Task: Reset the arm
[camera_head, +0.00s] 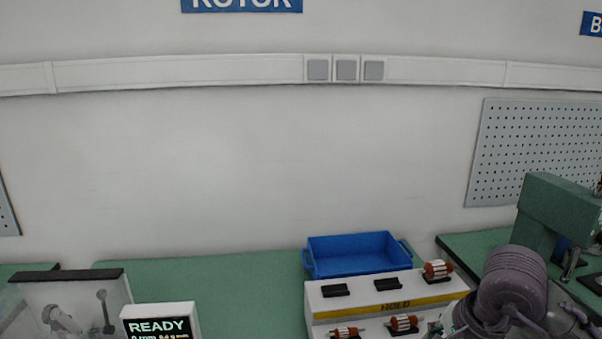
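Part of my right arm (511,280), a purple-grey ribbed link, rises at the bottom right corner. It stands in front of the right end of the white rack. Dark, thin parts show below it at the picture's edge, but I cannot make out the fingertips or whether they are open. No part of my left gripper shows.
A white rack marked HOLD (330,306) bears several red-and-white rotors, one (438,269) at its back right. A blue bin (357,271) stands behind. A READY display (160,323) and a clear-panelled unit (75,300) are left; a green machine (556,215) is right. Green table (245,285) between is clear.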

